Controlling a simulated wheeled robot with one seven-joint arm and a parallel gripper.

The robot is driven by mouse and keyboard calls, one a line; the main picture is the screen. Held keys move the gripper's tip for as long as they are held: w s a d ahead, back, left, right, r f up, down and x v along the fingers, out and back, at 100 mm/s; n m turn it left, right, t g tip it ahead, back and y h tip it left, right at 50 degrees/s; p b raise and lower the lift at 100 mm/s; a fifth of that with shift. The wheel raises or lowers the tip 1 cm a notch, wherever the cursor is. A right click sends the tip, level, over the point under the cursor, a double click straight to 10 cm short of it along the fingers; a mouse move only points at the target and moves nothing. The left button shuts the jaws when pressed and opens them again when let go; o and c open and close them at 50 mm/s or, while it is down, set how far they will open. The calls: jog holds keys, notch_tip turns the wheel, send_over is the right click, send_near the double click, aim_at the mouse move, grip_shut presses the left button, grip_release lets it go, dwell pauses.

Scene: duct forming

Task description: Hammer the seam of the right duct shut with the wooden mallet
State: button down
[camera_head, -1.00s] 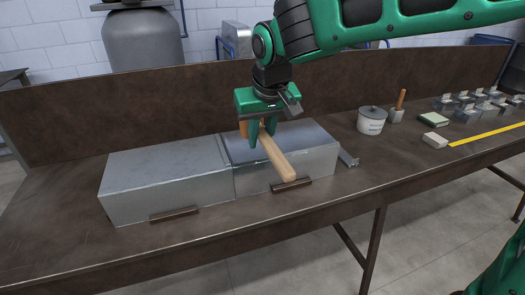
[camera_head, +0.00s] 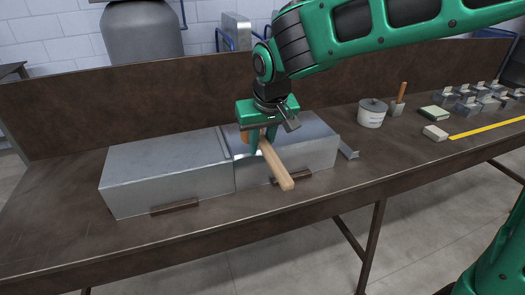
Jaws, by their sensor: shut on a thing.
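Two grey sheet-metal ducts lie end to end on the brown bench. The right duct (camera_head: 312,150) is partly hidden behind my gripper and the mallet. The left duct (camera_head: 165,165) meets it at a raised strip. My gripper (camera_head: 263,140) points down over the left part of the right duct and is shut on the wooden mallet (camera_head: 275,164). The mallet's pale handle slopes down toward the front, past the duct's front edge. Its head is mostly hidden behind the gripper fingers. I cannot tell whether the head touches the duct.
Dark bars sit at the front foot of the left duct (camera_head: 175,208) and the right duct (camera_head: 291,178). A back wall runs behind the bench.

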aim_at(261, 136)
notch_tip(261, 136, up, 4)
jog(key=shift+r, duration=0.15)
jog(key=w+d, duration=0.2)
jog(key=d, duration=0.9)
jog(key=shift+w+d, duration=0.15)
jog(key=shift+w, duration=0.15)
notch_tip(261, 136, down, 9)
notch_tip(261, 136, up, 9)
